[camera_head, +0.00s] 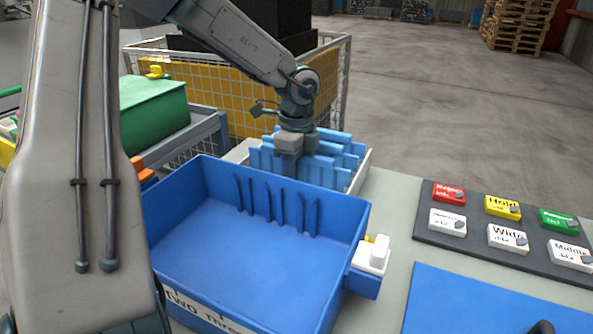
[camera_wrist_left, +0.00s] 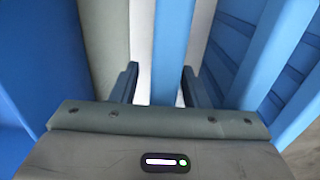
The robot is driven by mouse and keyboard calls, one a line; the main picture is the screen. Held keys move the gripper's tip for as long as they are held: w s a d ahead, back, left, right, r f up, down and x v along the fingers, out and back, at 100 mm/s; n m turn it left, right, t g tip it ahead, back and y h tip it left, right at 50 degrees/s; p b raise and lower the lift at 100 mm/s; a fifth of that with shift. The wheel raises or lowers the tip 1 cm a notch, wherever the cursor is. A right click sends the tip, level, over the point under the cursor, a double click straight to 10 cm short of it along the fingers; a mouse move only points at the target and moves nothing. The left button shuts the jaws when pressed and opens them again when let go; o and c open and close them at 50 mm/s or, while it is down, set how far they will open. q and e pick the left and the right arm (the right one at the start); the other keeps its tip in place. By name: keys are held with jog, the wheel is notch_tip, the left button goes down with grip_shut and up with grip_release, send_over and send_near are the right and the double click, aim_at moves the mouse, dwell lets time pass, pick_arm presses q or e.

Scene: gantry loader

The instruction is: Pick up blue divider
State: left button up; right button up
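Several blue dividers (camera_head: 335,165) stand upright in a pale rack (camera_head: 362,168) behind the blue bin. My left gripper (camera_head: 290,170) points down at the near left part of this row in the head view. In the left wrist view, its two dark fingers (camera_wrist_left: 160,85) are apart, with one blue divider (camera_wrist_left: 173,45) running between them. The right finger looks close to that divider, and a pale gap shows beside the left finger. Whether either finger touches it, I cannot tell. More dividers (camera_wrist_left: 275,55) stand to the right. My right gripper is not in view.
A blue bin (camera_head: 255,290) with slotted walls stands in front of the rack. A dark panel (camera_head: 475,236) with labelled coloured blocks and a blue mat (camera_head: 470,305) lie to the right. A wire cage (camera_head: 215,90) and a green box (camera_head: 152,112) stand behind and left.

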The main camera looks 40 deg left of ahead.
pick_arm(q)
grip_shut()
jog(key=shift+r, duration=0.1)
